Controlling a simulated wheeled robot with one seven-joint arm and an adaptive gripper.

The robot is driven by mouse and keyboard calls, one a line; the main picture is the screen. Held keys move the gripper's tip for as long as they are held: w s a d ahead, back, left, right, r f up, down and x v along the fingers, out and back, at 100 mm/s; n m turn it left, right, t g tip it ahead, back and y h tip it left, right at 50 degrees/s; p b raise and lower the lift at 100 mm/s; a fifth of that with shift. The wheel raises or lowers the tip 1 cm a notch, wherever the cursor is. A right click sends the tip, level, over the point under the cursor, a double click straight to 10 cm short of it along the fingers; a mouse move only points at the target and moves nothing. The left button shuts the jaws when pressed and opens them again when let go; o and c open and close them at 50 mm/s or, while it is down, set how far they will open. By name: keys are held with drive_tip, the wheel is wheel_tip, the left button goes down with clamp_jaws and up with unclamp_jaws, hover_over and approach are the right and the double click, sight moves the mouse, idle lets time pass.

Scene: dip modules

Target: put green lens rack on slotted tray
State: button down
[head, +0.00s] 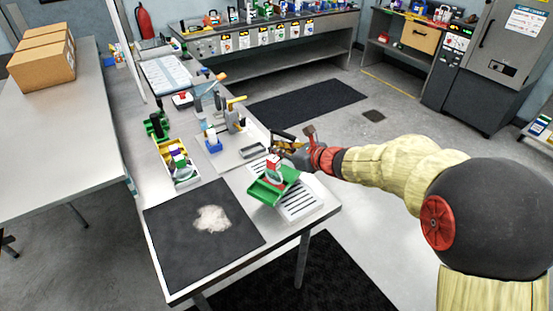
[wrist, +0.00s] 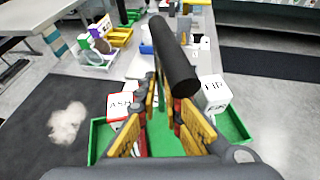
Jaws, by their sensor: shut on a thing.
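The green lens rack (head: 262,191) is a shallow green tray with white lettered blocks on it. It also shows under my gripper in the wrist view (wrist: 232,124). My gripper (wrist: 163,128) is shut on an upright green part in the middle of the rack, with a finger on either side. In the head view my gripper (head: 281,148) is above and behind the rack. The slotted tray (head: 316,206), white with dark slots, lies on the bench near its right corner. The rack overlaps its left part in the picture; I cannot tell whether they touch.
A black mat (head: 180,252) with a pale fluffy heap (head: 211,218) lies to the left. A dark cylinder (wrist: 174,60) crosses the wrist view.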

drive_tip(key=shift+w+a+f+b, duration=0.1)
drive_tip(key=shift+w+f+b, duration=0.15)
drive_tip(key=shift+f, duration=0.7)
drive_tip(key=shift+w+a+f+b, duration=0.15)
drive_tip(key=shift+f+b, duration=0.2)
drive_tip(key=shift+f, duration=0.55)
drive_tip(key=shift+d, duration=0.1)
drive_tip(key=shift+f, duration=0.2)
drive_tip(key=c, duration=1.9)
unclamp_jaws()
